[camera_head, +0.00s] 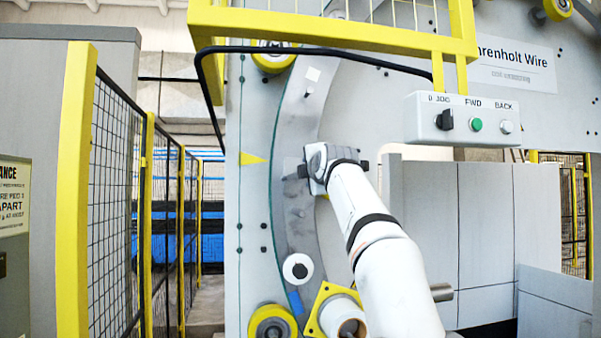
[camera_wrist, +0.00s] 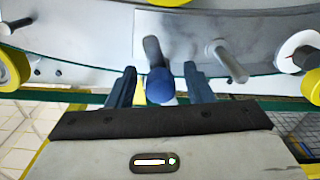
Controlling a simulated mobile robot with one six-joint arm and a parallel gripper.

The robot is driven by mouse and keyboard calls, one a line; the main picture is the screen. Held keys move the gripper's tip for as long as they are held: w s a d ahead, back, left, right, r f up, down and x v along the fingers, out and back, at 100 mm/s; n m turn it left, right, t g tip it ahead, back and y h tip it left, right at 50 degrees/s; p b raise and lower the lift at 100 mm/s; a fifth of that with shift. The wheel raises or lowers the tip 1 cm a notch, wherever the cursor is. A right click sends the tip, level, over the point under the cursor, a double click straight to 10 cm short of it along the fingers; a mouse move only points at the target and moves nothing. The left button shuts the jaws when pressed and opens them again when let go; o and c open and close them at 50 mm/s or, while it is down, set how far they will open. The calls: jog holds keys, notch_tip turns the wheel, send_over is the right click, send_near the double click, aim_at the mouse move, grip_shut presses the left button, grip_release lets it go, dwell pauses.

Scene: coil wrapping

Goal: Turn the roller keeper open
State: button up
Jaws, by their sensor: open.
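In the wrist view, a dark lever with a rounded blue end (camera_wrist: 160,84), which looks like the roller keeper, points toward the camera. My gripper (camera_wrist: 160,70) is open, with one dark blue finger on each side of the blue end. A gap shows on both sides, so the fingers do not appear to press on it. In the head view, my gripper (camera_head: 306,172) is at the curved grey ring (camera_head: 297,225) on the machine face, and the lever is hidden there.
A grey metal pin (camera_wrist: 229,62) stands close to the right finger. Yellow rollers (camera_wrist: 12,68) sit at both sides of the wrist view. In the head view, a white disc (camera_head: 298,267) is below my gripper, and a control box (camera_head: 462,120) hangs at upper right.

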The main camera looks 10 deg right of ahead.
jog(key=s+b, duration=0.4)
jog(key=s, duration=0.3)
jog(key=shift+s+d, duration=0.15)
jog(key=shift+s, duration=0.25)
jog(key=s+a+f+m+g+b, duration=0.1)
jog(key=s+f+m+g, duration=0.25)
jog(key=f, duration=0.65)
jog(key=s+f+m+g+b, duration=0.15)
jog(key=s+f+m, duration=0.3)
jog(key=f, duration=0.65)
jog(key=s+a+f+m+g, duration=0.1)
jog(key=s+f+m+g, duration=0.3)
jog(key=f, duration=0.6)
jog(key=s+f+m+g+b, duration=0.1)
jog(key=s+f+m, duration=0.3)
jog(key=s+f, duration=0.8)
jog(key=s+f+m+g+b, duration=0.1)
jog(key=s+f+m+g, duration=0.3)
jog(key=s+f, duration=0.8)
notch_tip(320, 180, down, 5)
jog(key=shift+f+g+h, duration=0.15)
jog(key=shift+g+h, duration=0.15)
